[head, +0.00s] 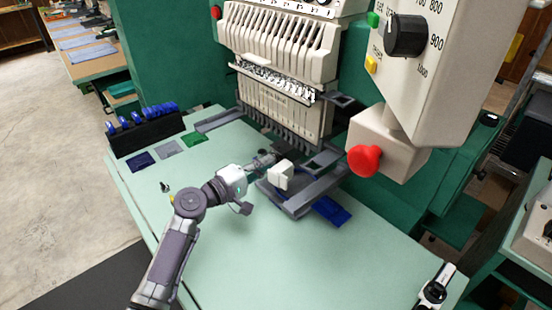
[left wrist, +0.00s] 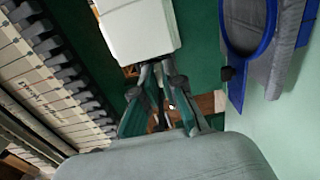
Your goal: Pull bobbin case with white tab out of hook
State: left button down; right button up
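My left gripper (head: 264,160) reaches in below the needle heads, beside a white block-shaped machine arm end (head: 280,175). In the left wrist view its two fingers (left wrist: 158,78) run in towards each other, with their tips close together just below the white block (left wrist: 137,28). I cannot tell whether they touch it or grip anything. A tiny white speck (left wrist: 171,107) shows between the fingers; I cannot tell what it is. I cannot make out the bobbin case, its white tab or the hook. Part of what looks like my right gripper (head: 435,287) shows at the lower right.
A grey frame (head: 300,203) with a blue hoop (left wrist: 236,48) lies close to the left gripper. A black rack (head: 146,135) with blue items stands at the left. A red stop button (head: 364,160) juts out at the right. The front of the table (head: 270,260) is clear.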

pick_arm(q)
jog(key=shift+a+r, duration=0.1)
jog(key=shift+r, duration=0.05)
jog(key=v, duration=0.3)
dwell(0.5)
jog(key=s+a+r+p, duration=0.2)
jog(key=a, duration=0.1)
jog(key=shift+s+a, duration=0.1)
dwell(0.4)
jog(key=shift+f, duration=0.1)
